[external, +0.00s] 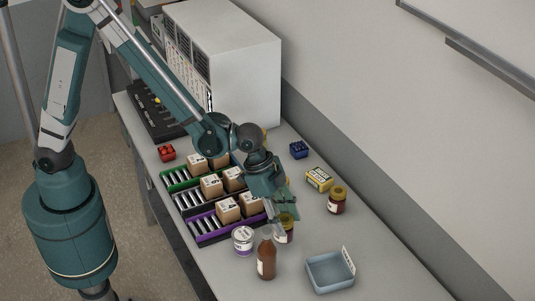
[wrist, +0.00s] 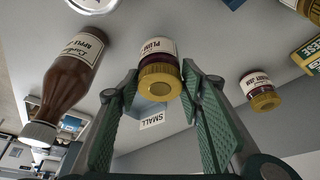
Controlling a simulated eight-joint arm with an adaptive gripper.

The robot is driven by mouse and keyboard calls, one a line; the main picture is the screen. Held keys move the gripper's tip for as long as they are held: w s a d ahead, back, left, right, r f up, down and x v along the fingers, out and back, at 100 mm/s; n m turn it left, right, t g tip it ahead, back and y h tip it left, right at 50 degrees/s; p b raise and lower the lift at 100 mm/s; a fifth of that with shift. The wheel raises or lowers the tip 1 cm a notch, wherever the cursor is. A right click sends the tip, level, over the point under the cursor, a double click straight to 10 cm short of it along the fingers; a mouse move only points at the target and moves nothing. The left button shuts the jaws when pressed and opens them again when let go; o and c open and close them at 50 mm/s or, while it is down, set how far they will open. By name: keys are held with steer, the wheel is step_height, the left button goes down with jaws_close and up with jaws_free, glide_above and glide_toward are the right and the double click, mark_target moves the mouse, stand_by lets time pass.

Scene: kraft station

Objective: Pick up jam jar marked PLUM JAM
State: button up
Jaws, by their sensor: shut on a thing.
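The jam jar marked PLUM (wrist: 158,52) has dark contents, a white label and a gold lid. It sits at the centre of the wrist view, between the tips of my gripper (wrist: 160,84), which is shut on it near the lid. In the external view my gripper (external: 285,208) points down over this jar (external: 284,235), and the fingers hide part of its top. I cannot tell whether the jar is touching the table.
A brown bottle (external: 266,261) and a white tin (external: 243,240) stand close by. A blue-grey tray (external: 330,287) with a SMALL sign (wrist: 152,121) is to the right. Another gold-lidded jar (external: 337,203) and a yellow box (external: 319,179) stand behind. Roller lanes (external: 205,228) hold cardboard boxes.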

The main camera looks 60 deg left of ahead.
steer(key=shift+r, duration=3.15)
